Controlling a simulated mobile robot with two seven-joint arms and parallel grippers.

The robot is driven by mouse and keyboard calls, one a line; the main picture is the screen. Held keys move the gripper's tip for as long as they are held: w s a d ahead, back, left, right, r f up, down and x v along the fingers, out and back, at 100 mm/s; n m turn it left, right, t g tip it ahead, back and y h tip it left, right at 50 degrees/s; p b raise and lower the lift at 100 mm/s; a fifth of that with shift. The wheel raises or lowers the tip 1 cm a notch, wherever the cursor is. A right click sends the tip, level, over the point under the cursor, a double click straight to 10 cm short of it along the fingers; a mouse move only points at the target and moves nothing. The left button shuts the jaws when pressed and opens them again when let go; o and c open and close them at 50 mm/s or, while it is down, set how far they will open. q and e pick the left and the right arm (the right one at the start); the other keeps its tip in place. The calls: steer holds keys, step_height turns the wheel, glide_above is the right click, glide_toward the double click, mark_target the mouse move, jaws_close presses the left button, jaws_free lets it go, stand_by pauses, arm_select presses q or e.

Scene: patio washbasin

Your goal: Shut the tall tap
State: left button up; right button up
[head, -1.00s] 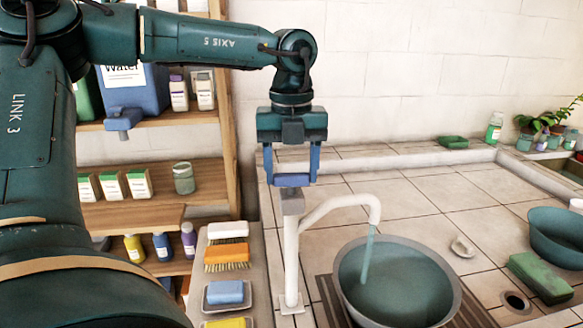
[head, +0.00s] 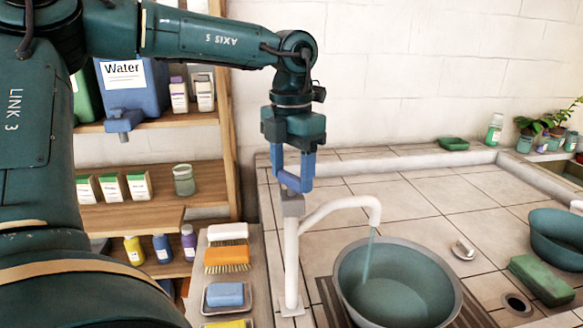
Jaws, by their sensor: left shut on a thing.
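The tall tap (head: 291,250) is a white upright pipe with a grey block at its top and a curved spout reaching right. A stream of water (head: 368,255) runs from the spout into a grey-rimmed round basin (head: 447,302). My left gripper (head: 293,184) points down over the top of the tap, with blue fingers shut on the tap's handle. The fingers hide most of the handle, so its exact angle is hard to tell. My right gripper is not in view.
Brushes (head: 227,259) and a blue soap (head: 225,294) in a dish lie left of the tap. A wooden shelf (head: 150,214) with bottles and boxes stands further left. A green sponge (head: 541,279) and a teal bowl (head: 562,240) are at the right. Tiles behind the spout are clear.

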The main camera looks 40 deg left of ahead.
mark_target(292, 175)
arm_select(q)
steer(key=m, duration=0.6)
steer(key=shift+r+p, duration=0.1)
steer(key=shift+p, duration=0.25)
steer(key=shift+m, duration=0.4)
steer(key=o, duration=1)
step_height(292, 175, up, 13)
stand_by(0.5)
